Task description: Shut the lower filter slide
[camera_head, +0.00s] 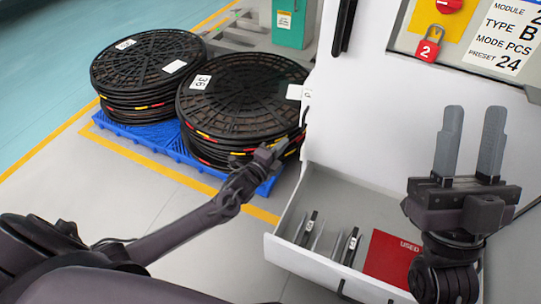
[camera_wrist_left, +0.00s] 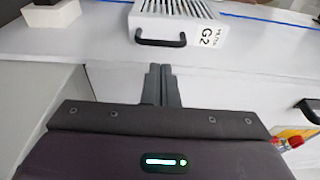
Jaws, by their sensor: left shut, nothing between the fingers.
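In the left wrist view, a white slide (camera_wrist_left: 183,35) with a slatted top juts out, marked G2. It has a black bar handle (camera_wrist_left: 160,42). I cannot tell whether it is the lower slide. My left gripper (camera_wrist_left: 160,70) is shut and empty, its fingertips just below the handle in that picture and apart from it. In the head view my left gripper (camera_head: 280,148) is in front of the cable stacks, left of the white cabinet (camera_head: 375,115). A small white labelled part (camera_head: 296,92) shows at the cabinet's left edge. My right gripper (camera_head: 469,140) is open and empty.
A white drawer (camera_head: 325,263) stands open low on the cabinet, holding upright dark-edged plates and a red USED panel (camera_head: 390,258). Black cable reels (camera_head: 245,92) sit on a blue pallet (camera_head: 152,144). A red padlock (camera_head: 428,48) hangs above. Floor at left is clear.

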